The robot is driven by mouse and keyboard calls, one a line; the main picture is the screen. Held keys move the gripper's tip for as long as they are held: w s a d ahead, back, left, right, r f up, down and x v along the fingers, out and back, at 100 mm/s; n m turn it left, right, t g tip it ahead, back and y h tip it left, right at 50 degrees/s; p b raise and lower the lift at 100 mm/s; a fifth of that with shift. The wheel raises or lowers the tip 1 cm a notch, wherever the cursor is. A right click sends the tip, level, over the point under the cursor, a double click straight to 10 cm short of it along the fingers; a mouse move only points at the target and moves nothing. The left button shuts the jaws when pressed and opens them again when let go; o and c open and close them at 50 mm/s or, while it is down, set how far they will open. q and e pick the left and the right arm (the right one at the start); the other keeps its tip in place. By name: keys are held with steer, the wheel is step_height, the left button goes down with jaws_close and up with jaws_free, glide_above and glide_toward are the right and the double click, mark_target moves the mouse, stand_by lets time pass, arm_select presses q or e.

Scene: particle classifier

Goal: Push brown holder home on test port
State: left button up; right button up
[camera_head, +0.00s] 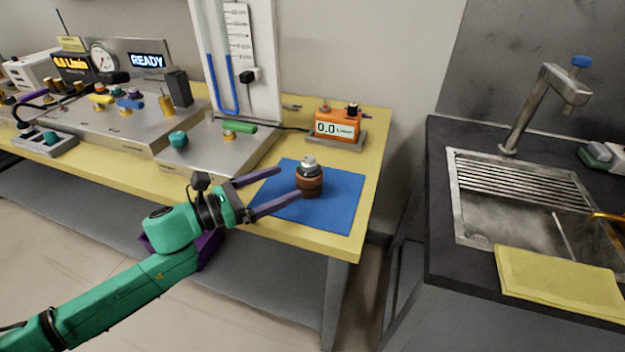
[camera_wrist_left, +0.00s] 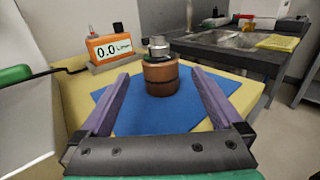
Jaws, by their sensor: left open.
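The brown holder (camera_head: 309,184) stands upright on a blue mat (camera_head: 341,192) near the right end of the yellow bench, with a metallic cap on top. It also shows in the left wrist view (camera_wrist_left: 161,78). My left gripper (camera_head: 290,183) is open, with its purple fingers reaching toward the holder from the left. In the left wrist view the fingers (camera_wrist_left: 160,88) lie on either side of the holder, with visible gaps. I cannot tell for certain which fitting on the bench is the test port. My right gripper is not in view.
An orange meter (camera_head: 337,125) reading 0.0 stands behind the mat. A metal panel (camera_head: 222,150) with a teal knob (camera_head: 178,139) and a green-handled valve (camera_head: 240,127) lies to the left. A blue-liquid manometer (camera_head: 238,60) rises behind it. A sink (camera_head: 530,205) is at right.

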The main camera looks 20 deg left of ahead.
mark_target(297, 177)
arm_select(q)
steer(key=x, duration=0.4)
steer(key=shift+r, duration=0.1)
steer(key=shift+w+d, duration=0.35)
steer(key=shift+w, duration=0.1)
steer(key=p+x, duration=0.1)
steer(key=x, duration=0.4)
steer(key=shift+p, duration=0.35)
steer(key=c, duration=1.5)
jaws_close()
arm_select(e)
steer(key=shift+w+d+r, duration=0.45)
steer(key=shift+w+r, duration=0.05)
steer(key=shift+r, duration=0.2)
